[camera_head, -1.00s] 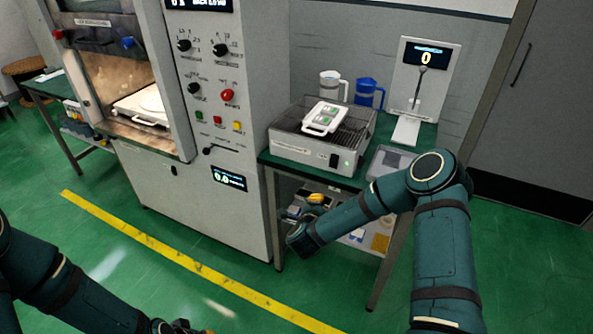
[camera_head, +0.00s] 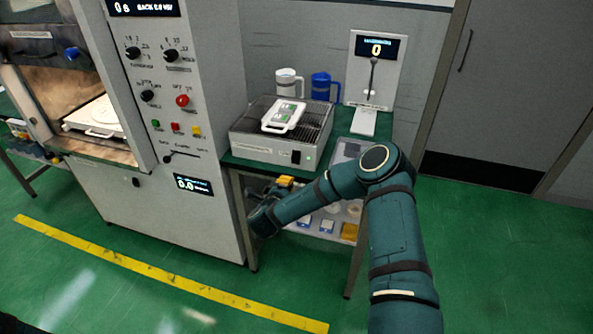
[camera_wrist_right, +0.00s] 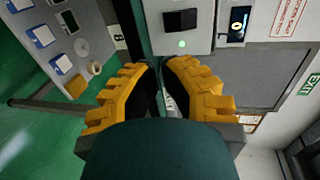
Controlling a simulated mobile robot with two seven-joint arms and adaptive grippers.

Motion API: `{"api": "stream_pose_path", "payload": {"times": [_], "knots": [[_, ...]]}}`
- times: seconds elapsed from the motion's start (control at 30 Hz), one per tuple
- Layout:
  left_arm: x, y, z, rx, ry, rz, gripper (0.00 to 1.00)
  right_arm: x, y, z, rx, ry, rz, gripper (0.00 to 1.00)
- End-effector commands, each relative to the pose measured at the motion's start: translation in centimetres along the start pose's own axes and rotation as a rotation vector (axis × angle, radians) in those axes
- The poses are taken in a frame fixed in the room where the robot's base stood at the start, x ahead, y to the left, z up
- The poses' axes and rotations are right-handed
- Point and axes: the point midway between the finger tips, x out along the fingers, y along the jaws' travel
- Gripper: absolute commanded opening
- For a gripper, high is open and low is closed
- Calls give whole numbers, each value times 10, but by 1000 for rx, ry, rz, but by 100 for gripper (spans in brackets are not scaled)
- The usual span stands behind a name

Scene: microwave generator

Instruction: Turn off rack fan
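The rack fan appears to be the light grey box (camera_head: 262,147) with a dark grille top on the green table. Its front carries a black rocker switch (camera_head: 296,156) with a lit green lamp beside it. In the right wrist view the switch (camera_wrist_right: 180,20) and green lamp (camera_wrist_right: 182,44) show ahead of the fingertips, apart from them. My right gripper (camera_head: 285,181) is below and left of the switch, in front of the table. In the right wrist view its yellow fingers (camera_wrist_right: 160,66) converge, tips close together with nothing visibly held. My left gripper is out of view.
A white tray-like piece (camera_head: 284,116) sits on the grille. White (camera_head: 289,82) and blue (camera_head: 321,86) jugs and a display stand (camera_head: 372,75) stand behind. The large cabinet (camera_head: 212,215) is left of the table. The lower shelf holds small items. Floor in front is clear.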

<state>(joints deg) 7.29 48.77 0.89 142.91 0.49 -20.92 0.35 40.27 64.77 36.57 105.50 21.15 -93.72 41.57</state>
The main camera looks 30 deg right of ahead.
Motion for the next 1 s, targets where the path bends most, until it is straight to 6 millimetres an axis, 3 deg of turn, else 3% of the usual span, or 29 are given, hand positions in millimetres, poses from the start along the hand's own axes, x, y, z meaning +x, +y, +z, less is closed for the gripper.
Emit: {"api": "stream_pose_path", "payload": {"times": [0.3, 0.5, 0.7, 1.0], "knots": [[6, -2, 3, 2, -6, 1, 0, 64, 1, 0, 1, 3, -1, 0], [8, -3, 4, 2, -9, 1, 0, 94, 1, 0, 1, 1, 0, 0], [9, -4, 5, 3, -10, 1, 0, 107, 0, 0, -1, -1, 0, 0], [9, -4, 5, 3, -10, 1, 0, 108, 0, 0, -1, -2, 0, 0]]}}
